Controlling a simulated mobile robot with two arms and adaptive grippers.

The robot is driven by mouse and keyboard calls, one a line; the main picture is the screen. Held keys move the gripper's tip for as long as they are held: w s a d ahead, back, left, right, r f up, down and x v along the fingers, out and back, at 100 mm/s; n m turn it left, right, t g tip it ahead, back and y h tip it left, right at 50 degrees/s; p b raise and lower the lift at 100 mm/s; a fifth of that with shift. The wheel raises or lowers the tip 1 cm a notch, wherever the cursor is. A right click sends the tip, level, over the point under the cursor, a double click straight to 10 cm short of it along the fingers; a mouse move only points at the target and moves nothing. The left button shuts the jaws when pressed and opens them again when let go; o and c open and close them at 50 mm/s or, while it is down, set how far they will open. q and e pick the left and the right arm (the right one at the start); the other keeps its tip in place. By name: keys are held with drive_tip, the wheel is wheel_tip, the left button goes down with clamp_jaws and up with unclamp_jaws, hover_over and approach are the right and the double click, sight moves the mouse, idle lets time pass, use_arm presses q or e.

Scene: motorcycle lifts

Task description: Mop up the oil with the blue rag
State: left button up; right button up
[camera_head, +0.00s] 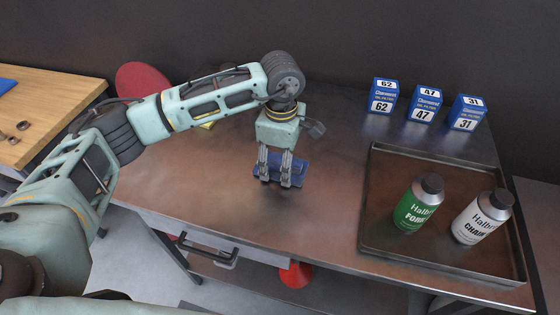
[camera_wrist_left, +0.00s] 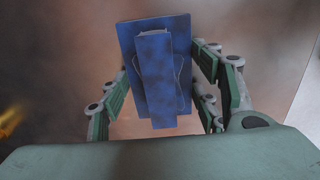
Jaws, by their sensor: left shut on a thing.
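The blue rag (camera_head: 296,170) is a folded dark-blue cloth with a raised fold on top; it also shows in the left wrist view (camera_wrist_left: 153,75). My left gripper (camera_head: 276,180) points down at the middle of the metal workbench and is shut on the rag, its fingers on both sides of the fold. The rag is at or just above the bench top; I cannot tell if it touches. No distinct oil puddle stands out; the bench top (camera_head: 220,165) has brownish, blurry patches, and the area under the rag is hidden. My right gripper is not in view.
A metal tray (camera_head: 369,205) at the right holds a green bottle (camera_head: 418,205) and a white bottle (camera_head: 482,218). Three blue filter boxes (camera_head: 425,103) stand behind it. A yellow thing (camera_head: 207,125) lies partly behind my left arm.

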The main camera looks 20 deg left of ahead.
use_arm(q)
wheel_tip(320, 180, up, 2)
drive_tip(key=shift+w+r, duration=0.15)
drive_tip(key=shift+r, duration=0.05)
drive_tip(key=shift+a+r+p, duration=0.3)
drive_tip(key=shift+r+p, duration=0.3)
drive_tip(key=shift+r, duration=0.25)
wheel_tip(320, 180, up, 2)
drive_tip(key=shift+d+p, duration=0.15)
drive_tip(key=shift+p, duration=0.3)
drive_tip(key=shift+r+p, duration=0.35)
drive_tip(key=shift+r, duration=0.6)
